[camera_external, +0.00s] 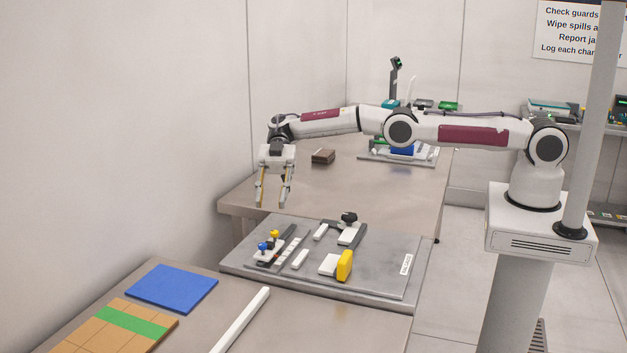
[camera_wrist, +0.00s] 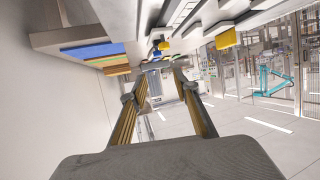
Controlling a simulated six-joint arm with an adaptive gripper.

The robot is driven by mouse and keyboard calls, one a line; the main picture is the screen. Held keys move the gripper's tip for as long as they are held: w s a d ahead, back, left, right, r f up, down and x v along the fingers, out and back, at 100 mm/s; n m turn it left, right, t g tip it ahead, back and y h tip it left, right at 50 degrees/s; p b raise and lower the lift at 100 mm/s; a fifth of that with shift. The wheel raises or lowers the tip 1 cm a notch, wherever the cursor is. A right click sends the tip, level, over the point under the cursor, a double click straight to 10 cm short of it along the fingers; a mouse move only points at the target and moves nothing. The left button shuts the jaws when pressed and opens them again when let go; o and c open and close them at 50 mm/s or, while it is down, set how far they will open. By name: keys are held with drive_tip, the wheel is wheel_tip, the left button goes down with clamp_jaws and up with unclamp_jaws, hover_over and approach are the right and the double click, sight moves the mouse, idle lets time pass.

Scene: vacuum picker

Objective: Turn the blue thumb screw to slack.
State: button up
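The blue thumb screw (camera_external: 262,246) is a small round-headed knob at the left end of the fixture on the grey plate (camera_external: 380,285). In the wrist view it shows small near the top (camera_wrist: 156,42), and its turn angle is too small to read. A yellow knob (camera_external: 274,234) stands just behind it and also shows in the wrist view (camera_wrist: 164,45). My gripper (camera_external: 272,204) points down in the air above and behind the screws, touching nothing. Its two fingers are spread apart with nothing between them, as the wrist view also shows (camera_wrist: 158,76).
A larger yellow block (camera_external: 344,265) and a black knob (camera_external: 349,217) stand on the plate to the right. A blue mat (camera_external: 172,288) and a white bar (camera_external: 241,320) lie on the front table. A brown block (camera_external: 323,156) lies on the back table. A wall bounds the left.

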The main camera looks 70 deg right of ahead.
drive_tip(key=s+a+r+m+t+y, duration=0.15)
drive_tip(key=s+a+r+y, duration=0.35)
drive_tip(key=a+r, duration=0.55)
drive_tip(key=s+a+r+m+t+y, duration=0.1)
drive_tip(key=s+a+r+m+y, duration=0.15)
drive_tip(key=s+a+r, duration=0.65)
drive_tip(key=w+d+f+m+t+h, duration=0.1)
drive_tip(key=d+f+m+t+h, duration=0.2)
drive_tip(key=f, duration=0.4)
drive_tip(key=w+d+f+m+t+h, duration=0.1)
drive_tip(key=d+f+m+t+h, duration=0.3)
drive_tip(key=f, duration=0.3)
drive_tip(key=d+f+m+t+h, duration=0.3)
drive_tip(key=d+f+t+h, duration=0.1)
drive_tip(key=d+f+t, duration=0.1)
drive_tip(key=shift+w+d+f+m+h, duration=0.2)
drive_tip(key=shift+d+f, duration=0.1)
drive_tip(key=shift+f, duration=0.15)
drive_tip(key=shift+w+d+f+m+h, duration=0.1)
drive_tip(key=shift+w+d+f, duration=0.15)
drive_tip(key=shift+f, duration=0.2)
drive_tip(key=shift+d+f+h, duration=0.25)
drive_tip(key=shift+f, duration=0.1)
drive_tip(key=shift+n, duration=0.5)
drive_tip(key=shift+w+a, duration=0.15)
drive_tip(key=shift+w, duration=0.05)
